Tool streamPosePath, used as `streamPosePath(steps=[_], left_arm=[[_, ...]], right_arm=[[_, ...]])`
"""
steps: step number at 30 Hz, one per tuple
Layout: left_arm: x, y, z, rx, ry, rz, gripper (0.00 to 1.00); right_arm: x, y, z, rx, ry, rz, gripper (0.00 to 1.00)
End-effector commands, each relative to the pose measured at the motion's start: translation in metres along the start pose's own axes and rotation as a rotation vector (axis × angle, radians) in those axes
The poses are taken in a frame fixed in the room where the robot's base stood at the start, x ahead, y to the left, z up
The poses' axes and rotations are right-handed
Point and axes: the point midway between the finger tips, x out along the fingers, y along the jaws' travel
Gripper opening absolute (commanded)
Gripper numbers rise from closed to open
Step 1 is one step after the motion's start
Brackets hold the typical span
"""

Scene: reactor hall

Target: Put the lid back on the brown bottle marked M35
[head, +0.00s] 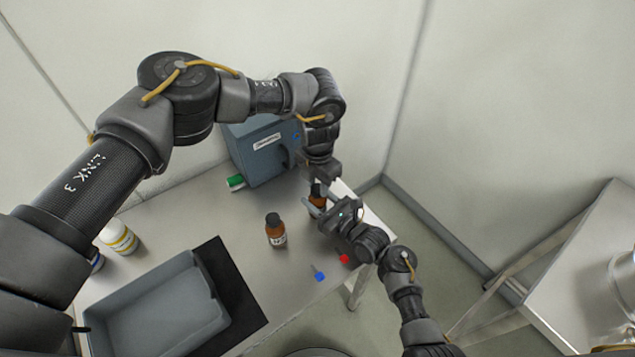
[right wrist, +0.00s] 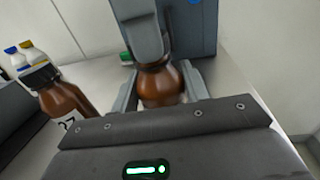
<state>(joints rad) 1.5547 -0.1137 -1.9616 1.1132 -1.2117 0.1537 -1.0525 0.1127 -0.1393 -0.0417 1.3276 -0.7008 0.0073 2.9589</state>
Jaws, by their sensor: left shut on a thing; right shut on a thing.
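A brown bottle (head: 317,202) stands near the table's right edge; its label is hidden. My right gripper (right wrist: 160,86) is shut around its body, one finger on each side. My left gripper (head: 318,181) comes down from above and is shut on a dark lid (head: 315,189) at the bottle's mouth. I cannot tell whether the lid is seated; in the right wrist view my left finger covers most of it. A second brown bottle (head: 276,231) with a black cap stands to the left, apart from both grippers. It also shows in the right wrist view (right wrist: 66,103), its label only partly readable.
A blue-grey cabinet (head: 255,158) stands behind, with a green-capped item (head: 236,183) beside it. A grey tray (head: 150,315) and a black mat (head: 240,290) lie front left, near white bottles (head: 120,238). Small blue (head: 320,276) and red (head: 344,258) items lie by the front edge.

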Motion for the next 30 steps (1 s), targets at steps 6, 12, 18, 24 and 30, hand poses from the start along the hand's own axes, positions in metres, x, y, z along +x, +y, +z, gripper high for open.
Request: streamPosePath(steps=[6,12,18,24,30], left_arm=[[-0.0004,0.0001,-0.0002,0.616,0.001,0.004,0.10],[-0.0004,-0.0004,-0.0005,1.212,0.002,0.004,0.10],[-0.0001,0.0001,-0.0013,1.821,0.005,0.003,0.10],[0.0005,-0.0009,-0.0009,2.294,0.006,0.007,0.10],[0.0008,-0.0007,-0.0020,2.402,0.001,0.002,0.10]], right_arm=[[-0.0002,-0.0001,-0.0004,0.000,0.001,0.000,0.00],[-0.0002,0.0000,-0.0004,0.000,0.001,0.000,0.00],[-0.0002,-0.0001,-0.0005,0.000,0.001,0.000,0.00],[-0.0002,0.0000,-0.0006,0.000,0.001,0.000,0.00],[-0.0002,0.0001,-0.0006,0.000,0.002,0.000,0.00]])
